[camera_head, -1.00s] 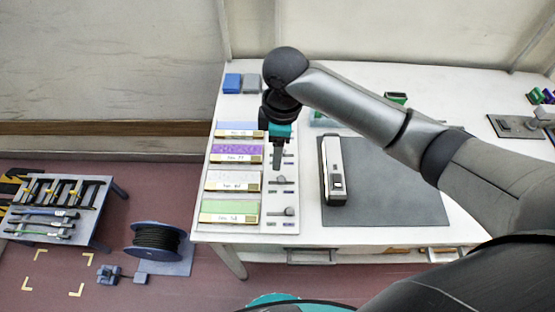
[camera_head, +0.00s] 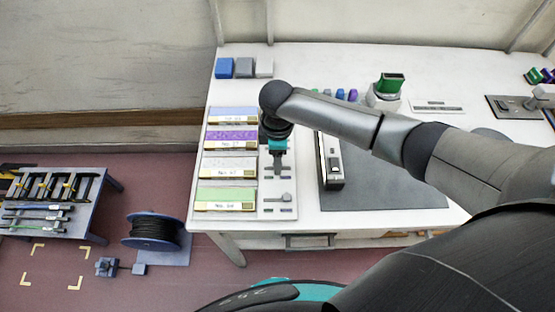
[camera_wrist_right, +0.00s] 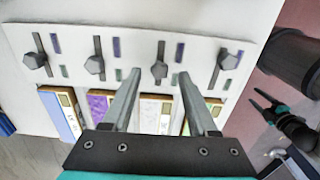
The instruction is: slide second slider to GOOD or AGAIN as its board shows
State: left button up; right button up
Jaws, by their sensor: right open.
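A pale panel (camera_wrist_right: 128,45) holds a row of sliders with dark knobs in the right wrist view: the far-left knob (camera_wrist_right: 37,61), the second from left (camera_wrist_right: 95,64), the third (camera_wrist_right: 159,69) and the far-right knob (camera_wrist_right: 228,61). Below them lie a blue board (camera_wrist_right: 58,112), a purple board (camera_wrist_right: 98,104), a whitish board (camera_wrist_right: 150,112) and a green board, also seen in the head view (camera_head: 226,196). My right gripper (camera_wrist_right: 160,74) is open and empty, its fingertips on either side of the third knob in the picture; contact is unclear. My left gripper (camera_wrist_right: 272,108) seems low at the right edge.
A dark grey mat (camera_head: 385,190) with a white device (camera_head: 330,165) lies right of the panel. Blue and grey blocks (camera_head: 243,67) stand behind the boards. A green-topped device (camera_head: 388,88) stands farther back. A cable reel (camera_head: 155,232) and a tool rack (camera_head: 52,200) are on the left.

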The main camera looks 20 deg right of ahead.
jog(key=shift+f, duration=0.75)
jog(key=shift+c, duration=0.2)
grip_shut()
dwell(0.7)
